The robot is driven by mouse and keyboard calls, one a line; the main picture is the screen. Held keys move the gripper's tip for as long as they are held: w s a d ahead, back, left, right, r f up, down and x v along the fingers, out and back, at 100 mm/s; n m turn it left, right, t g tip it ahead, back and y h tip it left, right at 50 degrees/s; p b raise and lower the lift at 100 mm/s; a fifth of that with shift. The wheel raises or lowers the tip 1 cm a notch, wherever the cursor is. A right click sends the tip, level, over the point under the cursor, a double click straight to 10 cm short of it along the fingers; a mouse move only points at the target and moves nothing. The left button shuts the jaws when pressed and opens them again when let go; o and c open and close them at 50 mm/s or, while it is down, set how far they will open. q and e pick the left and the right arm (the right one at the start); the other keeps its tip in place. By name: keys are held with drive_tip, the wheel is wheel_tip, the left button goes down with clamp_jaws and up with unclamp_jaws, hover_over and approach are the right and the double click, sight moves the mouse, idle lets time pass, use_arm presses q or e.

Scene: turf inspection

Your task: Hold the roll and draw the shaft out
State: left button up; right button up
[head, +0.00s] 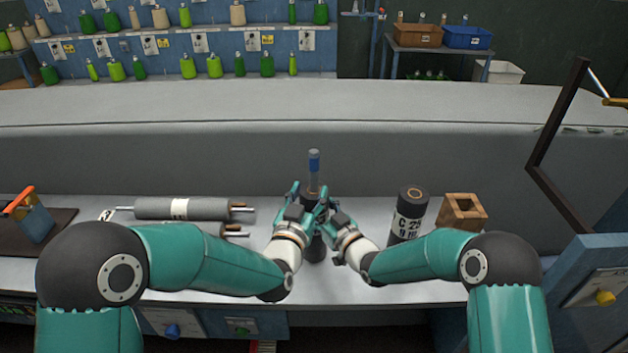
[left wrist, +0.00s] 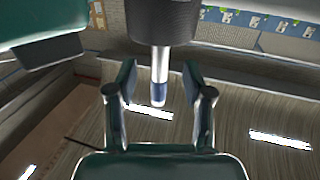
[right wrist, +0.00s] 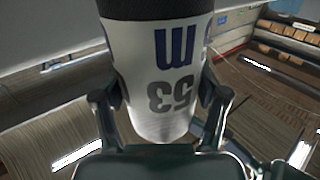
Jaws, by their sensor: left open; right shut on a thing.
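The roll (head: 315,248) stands upright at the bench's middle, mostly hidden by my grippers; it is dark with a white label. Its shaft (head: 314,168) sticks up from its top and has a blue band. My right gripper (head: 332,213) is shut on the roll; in the right wrist view its fingers lie on both sides of the white label (right wrist: 165,118) marked 53. My left gripper (head: 308,192) is open around the shaft. In the left wrist view the bare shaft (left wrist: 159,68) passes between the spread fingers, with the roll's dark end (left wrist: 162,20) beyond.
A grey roll (head: 155,208) lies on the bench at left, with another partly hidden below it. A dark labelled roll (head: 408,215) stands at right beside a hollow wooden block (head: 463,213). A dark angled frame (head: 548,150) rises at far right.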

sight(313, 184)
use_arm(q)
drive_tip(key=shift+x, duration=2.5)
clamp_jaws()
